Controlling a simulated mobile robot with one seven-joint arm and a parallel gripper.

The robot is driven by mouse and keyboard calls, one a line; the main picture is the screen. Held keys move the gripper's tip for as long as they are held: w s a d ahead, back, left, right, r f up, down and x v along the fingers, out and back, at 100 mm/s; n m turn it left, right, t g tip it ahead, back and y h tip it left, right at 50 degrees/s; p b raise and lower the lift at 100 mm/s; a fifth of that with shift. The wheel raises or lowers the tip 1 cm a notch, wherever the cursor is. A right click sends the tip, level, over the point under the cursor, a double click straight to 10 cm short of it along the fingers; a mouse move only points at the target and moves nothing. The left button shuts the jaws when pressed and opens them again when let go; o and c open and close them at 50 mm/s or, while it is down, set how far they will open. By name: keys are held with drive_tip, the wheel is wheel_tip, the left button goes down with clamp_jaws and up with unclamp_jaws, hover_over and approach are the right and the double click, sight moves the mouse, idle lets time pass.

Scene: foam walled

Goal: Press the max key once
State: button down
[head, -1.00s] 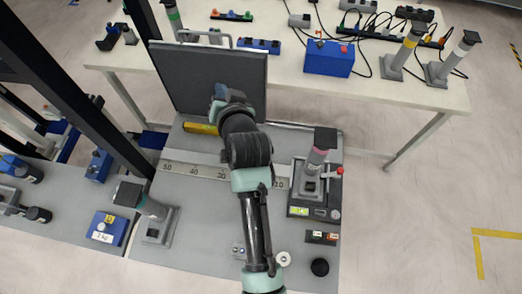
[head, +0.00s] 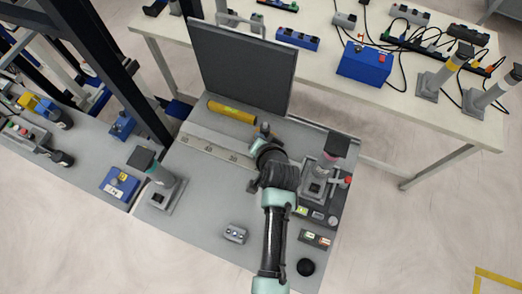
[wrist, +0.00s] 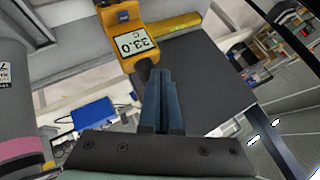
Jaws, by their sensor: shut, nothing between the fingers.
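My gripper (wrist: 158,95) shows in the wrist view with its two blue fingers shut together and empty. A yellow handheld meter (wrist: 112,38) lies just beyond the fingertips, its display (wrist: 132,44) reading 33.0 C. A small blue patch (wrist: 123,15) is on its face; no max label is legible. The fingertips look close to the meter's dark end; I cannot tell whether they touch. In the head view my gripper (head: 263,132) is above the grey bench, right of the yellow cylinder, and the meter cannot be made out near my arm.
A dark upright panel (head: 240,65) stands behind the yellow cylinder (head: 232,112). A post with a pink band (head: 335,147) stands close right of my arm, another post (head: 160,178) at left. A small grey box (head: 235,233) sits on the bench front; bench between is clear.

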drive_tip(key=shift+f, duration=0.1)
wheel_tip(320, 180, down, 9)
drive_tip(key=b, duration=0.8)
drive_tip(key=shift+r, duration=0.2)
idle(1.4)
drive_tip(key=shift+f, duration=0.4)
drive_tip(key=shift+f+b, duration=0.4)
drive_tip(key=shift+b, duration=0.15)
idle(0.6)
drive_tip(key=shift+r+p, duration=0.8)
